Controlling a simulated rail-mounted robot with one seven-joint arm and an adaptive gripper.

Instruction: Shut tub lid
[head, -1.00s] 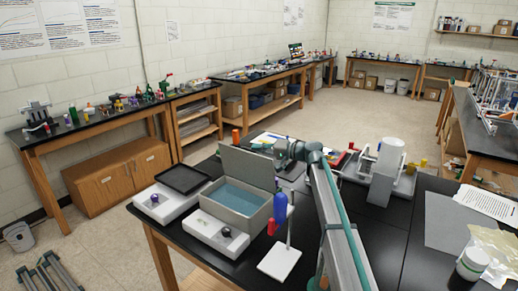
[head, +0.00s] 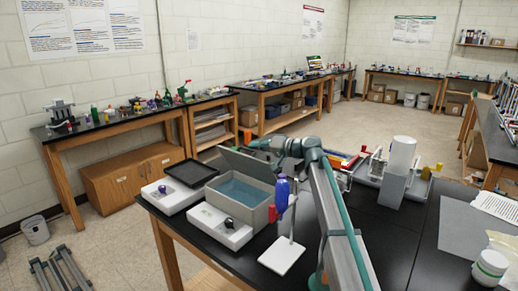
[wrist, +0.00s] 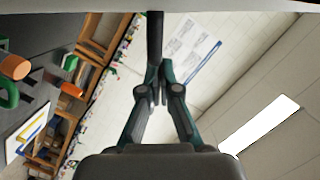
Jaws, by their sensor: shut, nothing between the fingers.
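The grey tub (head: 257,212) stands on the black bench in the head view, with a blue interior (head: 238,189) showing. Its grey lid (head: 246,163) is raised at the back and tilted over the tub, partway closed. My gripper (head: 256,145) is at the lid's upper edge on the far side; its fingertips are partly hidden there, and I cannot tell whether they touch the lid. In the wrist view my gripper (wrist: 156,70) has its fingers together with nothing between them. A pale grey strip (wrist: 80,12) crosses the top of that view, perhaps the lid.
A stand with a blue-and-red tool (head: 282,200) is close right of the tub. White blocks (head: 220,227) with small knobs and a black tray (head: 190,172) lie left and in front. A white cylinder apparatus (head: 401,157) stands to the right.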

